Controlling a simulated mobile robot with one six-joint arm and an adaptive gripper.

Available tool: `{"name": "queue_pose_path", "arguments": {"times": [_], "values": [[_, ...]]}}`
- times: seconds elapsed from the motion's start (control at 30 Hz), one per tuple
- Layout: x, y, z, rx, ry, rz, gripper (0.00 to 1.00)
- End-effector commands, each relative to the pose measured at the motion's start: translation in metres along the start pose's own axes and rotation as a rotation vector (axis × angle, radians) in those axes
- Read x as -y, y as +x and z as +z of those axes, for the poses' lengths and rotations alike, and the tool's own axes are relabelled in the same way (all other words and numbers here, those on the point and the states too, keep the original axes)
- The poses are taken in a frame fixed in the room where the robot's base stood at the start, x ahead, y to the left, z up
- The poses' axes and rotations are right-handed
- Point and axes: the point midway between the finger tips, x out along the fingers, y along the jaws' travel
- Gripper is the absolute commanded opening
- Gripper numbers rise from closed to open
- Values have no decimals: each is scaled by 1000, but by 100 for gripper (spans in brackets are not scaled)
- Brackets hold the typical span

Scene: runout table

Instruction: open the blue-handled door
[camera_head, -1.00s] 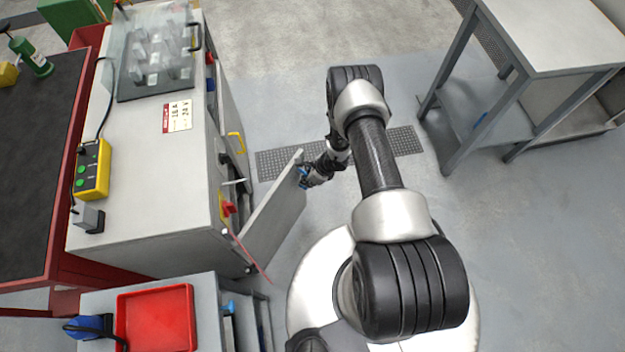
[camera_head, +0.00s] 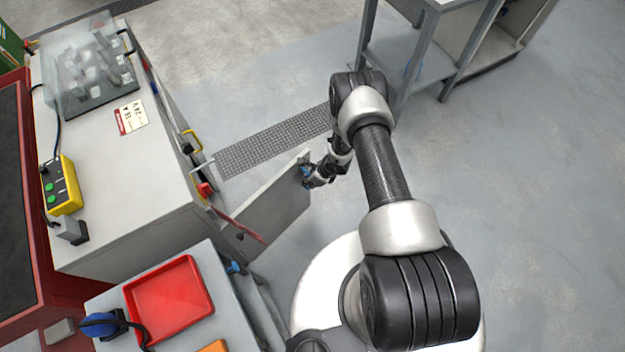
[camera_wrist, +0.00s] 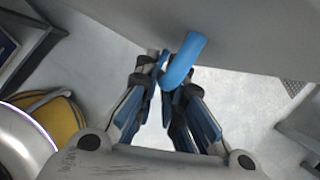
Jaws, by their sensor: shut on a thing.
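The door (camera_head: 262,212) is a grey panel standing open, swung out from the front of the grey cabinet (camera_head: 110,190) in the head view. Its blue handle (camera_wrist: 185,60) shows large in the wrist view, on the door's face. My gripper (camera_head: 307,172) is at the door's outer edge in the head view. In the wrist view its fingers (camera_wrist: 170,75) are shut on the blue handle, one on each side. The handle is mostly hidden by my gripper in the head view.
A grey cart with a red tray (camera_head: 170,298) stands close to the door's near side. A metal table (camera_head: 425,50) stands at the upper right. A floor grate (camera_head: 270,143) lies beyond the door. Open floor lies to the right.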

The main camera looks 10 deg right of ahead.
Motion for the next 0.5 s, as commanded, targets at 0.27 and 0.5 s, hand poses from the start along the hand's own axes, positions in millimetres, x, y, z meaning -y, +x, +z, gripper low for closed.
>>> {"name": "queue_pose_path", "arguments": {"times": [0.27, 0.5], "values": [[-2, 0, 2, 4, -7, 4, 0], [-2, 0, 2, 4, -7, 4, 16]]}}
